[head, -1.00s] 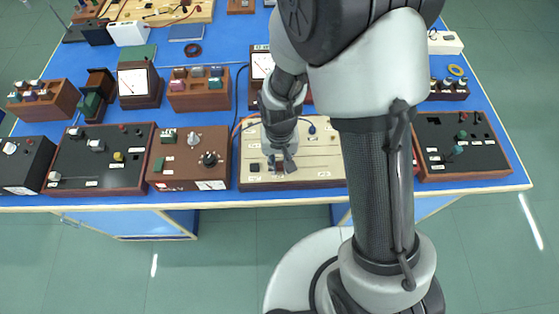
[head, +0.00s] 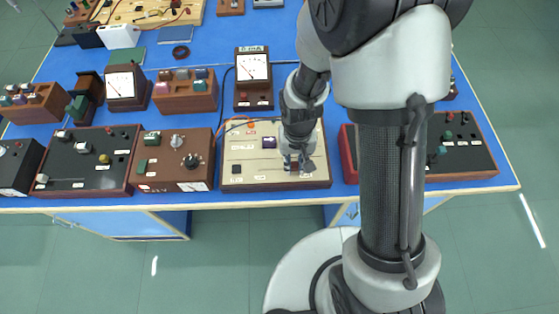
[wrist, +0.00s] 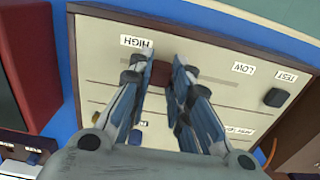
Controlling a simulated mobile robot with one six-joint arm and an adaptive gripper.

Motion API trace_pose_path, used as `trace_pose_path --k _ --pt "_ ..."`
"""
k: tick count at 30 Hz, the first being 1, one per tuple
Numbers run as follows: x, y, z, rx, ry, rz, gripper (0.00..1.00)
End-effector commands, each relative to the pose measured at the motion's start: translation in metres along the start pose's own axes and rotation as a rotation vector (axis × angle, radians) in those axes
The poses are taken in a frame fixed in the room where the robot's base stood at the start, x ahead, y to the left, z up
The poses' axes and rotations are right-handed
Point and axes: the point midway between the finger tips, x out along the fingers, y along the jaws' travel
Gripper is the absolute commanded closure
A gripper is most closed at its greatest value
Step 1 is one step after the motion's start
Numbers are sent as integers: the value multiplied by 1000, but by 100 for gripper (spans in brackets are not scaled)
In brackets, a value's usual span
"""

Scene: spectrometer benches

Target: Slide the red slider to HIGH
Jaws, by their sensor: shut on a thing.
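The red slider (wrist: 160,74) sits between my gripper's fingers in the wrist view, close beside the HIGH label (wrist: 136,43). Its slot runs away toward the LOW label (wrist: 236,69) at the right of that view. My gripper (wrist: 159,88) is shut on the slider from above. In the head view my gripper (head: 297,166) is at the right part of the cream panel (head: 255,172); its fingers mostly hide the slider there.
A black knob (wrist: 277,97) is on the panel near the TEST label. A brown box with knobs (head: 172,175) stands left of the panel, and a black-topped red box (head: 465,160) stands right. A meter (head: 253,68) stands behind. Bare blue table (head: 205,40) shows farther back.

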Motion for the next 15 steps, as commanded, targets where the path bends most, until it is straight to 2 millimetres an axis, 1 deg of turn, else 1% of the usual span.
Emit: trace_pose_path --k 1,3,6,9,15 --pt "-1 12 0 9 2 -2 100" --pt "-1 26 -1 8 3 -3 100" --pt "-1 38 0 4 3 -3 100" --pt "-1 42 0 1 3 -2 100" --pt "0 43 0 -1 3 -2 100"
